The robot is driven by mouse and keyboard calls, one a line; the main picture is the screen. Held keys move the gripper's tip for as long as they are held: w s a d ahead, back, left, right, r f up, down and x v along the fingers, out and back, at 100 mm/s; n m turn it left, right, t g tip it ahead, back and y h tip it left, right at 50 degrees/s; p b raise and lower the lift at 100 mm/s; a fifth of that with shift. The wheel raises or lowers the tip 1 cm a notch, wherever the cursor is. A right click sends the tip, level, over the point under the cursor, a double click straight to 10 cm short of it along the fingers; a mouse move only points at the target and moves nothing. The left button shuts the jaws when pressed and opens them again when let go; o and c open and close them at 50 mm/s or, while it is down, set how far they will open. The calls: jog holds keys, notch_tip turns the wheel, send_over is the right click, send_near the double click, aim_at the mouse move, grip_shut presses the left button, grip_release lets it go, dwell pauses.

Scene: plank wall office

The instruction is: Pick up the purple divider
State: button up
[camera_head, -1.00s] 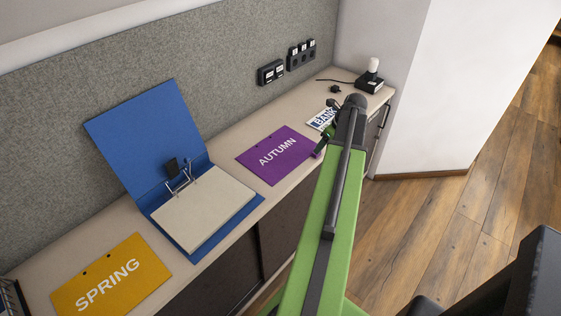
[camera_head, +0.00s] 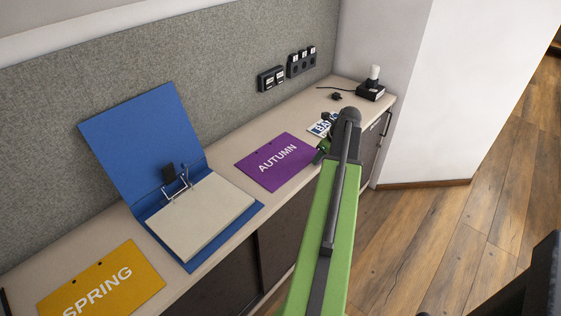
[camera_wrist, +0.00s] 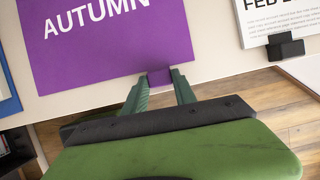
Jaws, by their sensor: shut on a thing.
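The purple divider (camera_head: 273,163), printed AUTUMN, lies on the cabinet top, right of the open blue binder. In the wrist view the purple divider (camera_wrist: 95,45) fills the upper left, and its small tab sits between my fingertips. My gripper (camera_wrist: 160,77) is shut on that tab at the cabinet's front edge. In the head view my gripper (camera_head: 321,151) is at the divider's right end, partly hidden behind my green arm. The divider looks flat on the top; I cannot tell any gap under it.
The blue binder (camera_head: 140,135) stands open with a pale paper stack (camera_head: 203,222). A yellow SPRING divider (camera_head: 105,283) lies at the front left. A printed sheet with a black clip (camera_wrist: 285,46) lies right of my gripper. A small lamp (camera_head: 372,86) and wall sockets (camera_head: 301,62) are farther back.

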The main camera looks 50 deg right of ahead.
grip_shut()
jog(key=shift+r+p, duration=0.6)
notch_tip(320, 180, up, 4)
jog(key=p, duration=0.4)
jog(key=s+d+r+p, duration=0.1)
jog(key=s+r+p, duration=0.4)
jog(key=s, duration=0.6)
jog(key=shift+s+d+r+p, duration=0.2)
jog(key=shift+s+r+p, duration=0.1)
jog(key=shift+r+p, duration=0.1)
